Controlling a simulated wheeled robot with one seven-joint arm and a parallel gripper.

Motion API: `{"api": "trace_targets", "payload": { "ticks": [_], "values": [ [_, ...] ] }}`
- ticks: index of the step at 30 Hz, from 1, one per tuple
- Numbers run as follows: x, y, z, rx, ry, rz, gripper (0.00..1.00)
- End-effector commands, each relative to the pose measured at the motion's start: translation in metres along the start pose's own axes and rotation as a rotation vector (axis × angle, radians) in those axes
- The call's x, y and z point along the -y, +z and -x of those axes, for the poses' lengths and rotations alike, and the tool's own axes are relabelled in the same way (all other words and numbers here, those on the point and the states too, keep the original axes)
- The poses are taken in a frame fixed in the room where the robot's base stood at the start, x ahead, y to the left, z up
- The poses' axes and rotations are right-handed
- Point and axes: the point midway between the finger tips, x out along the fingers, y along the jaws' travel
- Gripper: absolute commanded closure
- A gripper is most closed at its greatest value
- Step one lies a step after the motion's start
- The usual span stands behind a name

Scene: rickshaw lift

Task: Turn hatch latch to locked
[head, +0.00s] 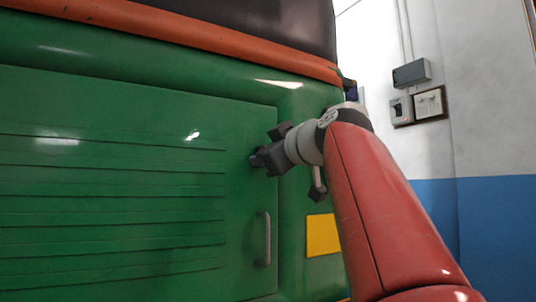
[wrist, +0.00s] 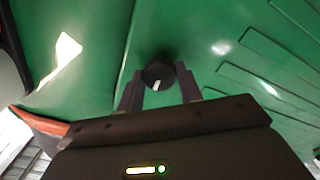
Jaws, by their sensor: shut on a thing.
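The hatch latch is a round dark knob with a white mark, seen between my fingers in the wrist view (wrist: 158,74). In that view the white mark points down toward my gripper's body. The knob sits on the green hatch panel (head: 115,200), near its upper right edge in the head view. My gripper (head: 258,158) reaches the panel there from the right and is shut on the latch, with a finger on each side of it. In the head view my gripper mostly hides the latch.
A grey vertical handle (head: 264,240) is on the hatch below my gripper. A yellow plate (head: 322,235) is to its right. An orange band (head: 200,35) runs above the hatch. Switch boxes (head: 412,73) hang on the white and blue wall at right.

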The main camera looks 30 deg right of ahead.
Motion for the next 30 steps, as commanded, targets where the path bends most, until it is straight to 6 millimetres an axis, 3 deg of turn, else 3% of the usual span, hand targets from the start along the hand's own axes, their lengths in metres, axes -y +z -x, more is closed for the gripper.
{"api": "trace_targets", "payload": {
  "ticks": [8, 9, 14, 23, 30],
  "values": [
    [-0.001, -0.001, 0.001, -0.002, 0.002, 0.003, 0.87],
    [-0.001, -0.001, 0.001, -0.002, 0.002, 0.003, 0.63],
    [0.0, -0.001, 0.001, -0.002, 0.001, 0.002, 0.43],
    [0.0, 0.0, 0.002, -0.001, 0.001, 0.001, 0.43],
    [0.0, 0.0, 0.035, -0.003, 0.002, 0.001, 0.43]
  ]
}}
